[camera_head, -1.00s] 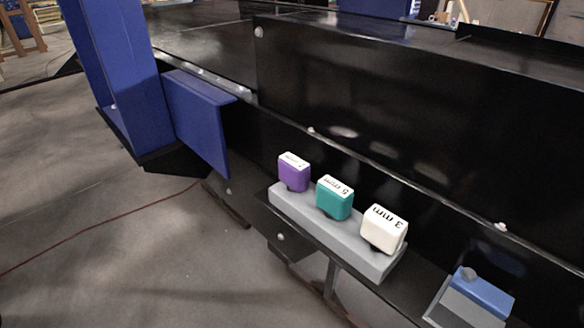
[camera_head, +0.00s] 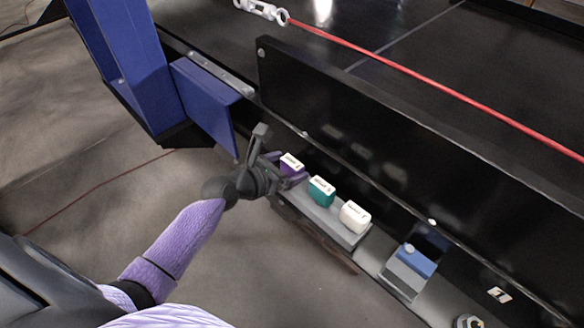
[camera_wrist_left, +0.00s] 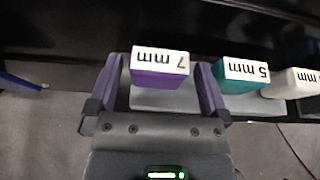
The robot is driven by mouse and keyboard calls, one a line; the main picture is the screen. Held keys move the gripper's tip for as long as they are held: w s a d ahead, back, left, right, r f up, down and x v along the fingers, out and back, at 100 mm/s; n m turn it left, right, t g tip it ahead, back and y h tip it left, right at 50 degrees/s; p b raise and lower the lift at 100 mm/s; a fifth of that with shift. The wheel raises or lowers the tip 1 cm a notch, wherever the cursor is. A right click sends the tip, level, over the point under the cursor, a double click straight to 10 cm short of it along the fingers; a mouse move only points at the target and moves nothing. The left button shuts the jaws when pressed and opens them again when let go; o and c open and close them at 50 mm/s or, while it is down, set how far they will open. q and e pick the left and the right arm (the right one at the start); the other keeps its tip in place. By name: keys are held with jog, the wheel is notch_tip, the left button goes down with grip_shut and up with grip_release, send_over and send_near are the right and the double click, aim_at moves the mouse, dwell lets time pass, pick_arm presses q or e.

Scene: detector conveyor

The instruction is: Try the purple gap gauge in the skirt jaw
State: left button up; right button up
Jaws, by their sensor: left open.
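The purple gap gauge (camera_head: 291,165) sits at the left end of a grey rack, and its white top reads 7 mm in the left wrist view (camera_wrist_left: 160,68). My left gripper (camera_head: 279,168) is open, with one finger on each side of the purple gauge; the wrist view shows a finger at either side (camera_wrist_left: 158,90) and small gaps. The blue block on a grey holder (camera_head: 415,262) is at the lower right; I cannot tell whether it is the skirt jaw. My right gripper is not in view.
The teal gauge (camera_head: 321,190), marked 5 mm in the wrist view, and the white gauge (camera_head: 354,216) stand on the grey rack (camera_head: 335,232) beside the purple one. A black skirt wall (camera_head: 370,130) rises behind. A blue post and plate (camera_head: 205,100) stand left. A red cord (camera_head: 430,80) runs above.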

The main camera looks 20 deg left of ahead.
pick_arm(q)
jog(key=shift+x, duration=1.15)
jog(key=shift+s, duration=0.1)
